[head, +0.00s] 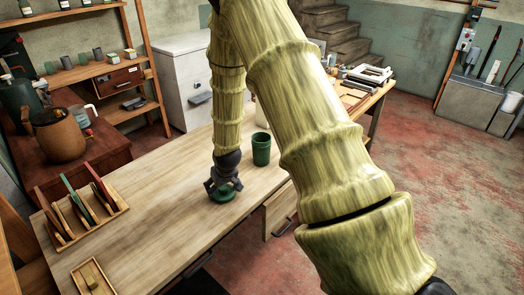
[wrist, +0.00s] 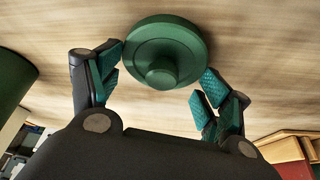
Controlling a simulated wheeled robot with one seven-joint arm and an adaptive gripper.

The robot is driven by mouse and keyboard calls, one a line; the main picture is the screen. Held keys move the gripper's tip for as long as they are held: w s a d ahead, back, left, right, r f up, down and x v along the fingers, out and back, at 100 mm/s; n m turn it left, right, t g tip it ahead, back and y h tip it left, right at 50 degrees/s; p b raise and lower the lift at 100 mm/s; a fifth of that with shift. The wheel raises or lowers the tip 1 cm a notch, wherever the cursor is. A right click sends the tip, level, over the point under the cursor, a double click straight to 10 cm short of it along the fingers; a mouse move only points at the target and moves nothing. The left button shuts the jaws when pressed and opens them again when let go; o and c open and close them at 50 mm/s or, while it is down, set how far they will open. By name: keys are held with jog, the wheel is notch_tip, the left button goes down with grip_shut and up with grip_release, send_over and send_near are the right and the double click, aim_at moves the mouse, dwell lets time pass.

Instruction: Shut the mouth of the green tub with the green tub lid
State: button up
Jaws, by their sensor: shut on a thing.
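The green tub (head: 261,150) stands upright on the wooden table, with its mouth open at the top. Part of it shows at the left edge of the wrist view (wrist: 12,78). The green tub lid (wrist: 166,45) is a round disc with a knob, seen between the fingers in the wrist view. In the head view the lid (head: 222,196) is partly hidden under my gripper (head: 222,186). My gripper is shut on the lid, left of the tub and nearer the camera. I cannot tell whether the lid touches the table.
A wooden rack (head: 112,214) with colored boards stands at the table's left. A small wooden tray (head: 92,278) lies at the near edge. Tools and frames (head: 366,76) lie at the far right end. The tabletop between rack and gripper is clear.

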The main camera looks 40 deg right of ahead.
jog(key=shift+r, duration=0.15)
jog(key=shift+r+p, duration=1.45)
jog(key=shift+r, duration=0.35)
jog(key=shift+r+p, duration=1.8)
jog(key=shift+r, duration=0.7)
